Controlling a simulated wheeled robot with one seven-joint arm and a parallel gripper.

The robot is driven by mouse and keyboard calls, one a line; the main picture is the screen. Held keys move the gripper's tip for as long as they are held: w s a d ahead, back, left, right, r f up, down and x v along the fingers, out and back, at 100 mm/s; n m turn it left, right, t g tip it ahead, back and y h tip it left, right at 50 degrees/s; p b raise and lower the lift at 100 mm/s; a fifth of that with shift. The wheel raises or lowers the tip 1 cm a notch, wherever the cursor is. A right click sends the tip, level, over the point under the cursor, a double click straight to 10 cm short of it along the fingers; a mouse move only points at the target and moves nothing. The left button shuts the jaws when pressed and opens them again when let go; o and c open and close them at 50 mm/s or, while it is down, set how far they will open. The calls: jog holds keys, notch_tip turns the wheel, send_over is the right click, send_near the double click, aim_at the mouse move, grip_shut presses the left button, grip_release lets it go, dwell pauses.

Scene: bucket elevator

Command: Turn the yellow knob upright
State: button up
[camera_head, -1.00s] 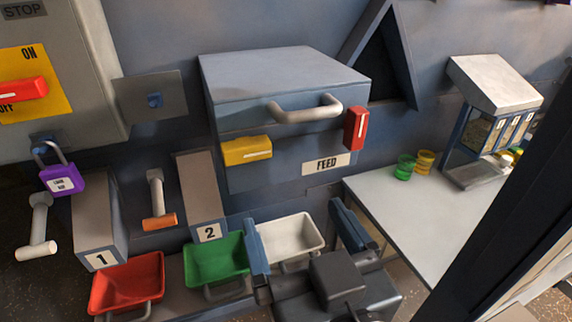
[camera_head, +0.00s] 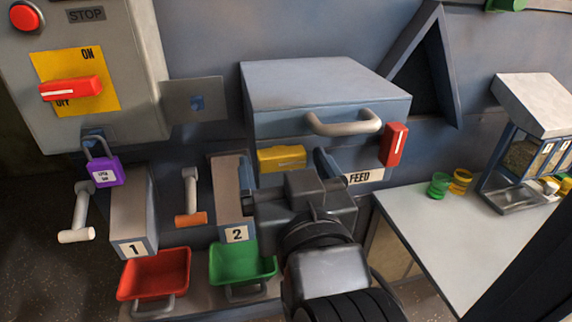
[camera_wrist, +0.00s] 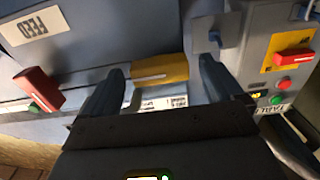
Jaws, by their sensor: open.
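The yellow knob (camera_head: 282,158) is a bar lying roughly horizontal, with a pale line along it, on the front of the blue-grey feed box (camera_head: 320,88). My gripper (camera_head: 286,168) is just in front of it, jaws open, one finger toward each end of the bar. In the wrist view the yellow knob (camera_wrist: 160,70) shows between and beyond the two fingertips (camera_wrist: 161,75). I see no grip on it, and cannot tell whether a finger touches it.
A curved handle (camera_head: 343,124) and an upright red knob (camera_head: 394,144) are close by to the right on the box. Red (camera_head: 155,275) and green (camera_head: 243,263) buckets stand below. A control panel (camera_head: 90,70) with a purple padlock (camera_head: 105,171) is at left, a pale table (camera_head: 440,240) at right.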

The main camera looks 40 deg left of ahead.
jog(key=shift+c, duration=0.3)
jog(key=c, duration=1)
jog(key=shift+n, duration=0.3)
jog(key=n, duration=0.3)
jog(key=shift+w+n, duration=0.1)
jog(key=shift+n, duration=0.3)
jog(key=n, duration=0.4)
jog(key=shift+n, duration=0.3)
jog(key=n+b, duration=0.1)
jog(key=n, duration=0.3)
jog(key=shift+f, duration=0.1)
jog(key=n+b, duration=0.2)
jog(key=n, duration=0.2)
jog(key=shift+n, duration=0.6)
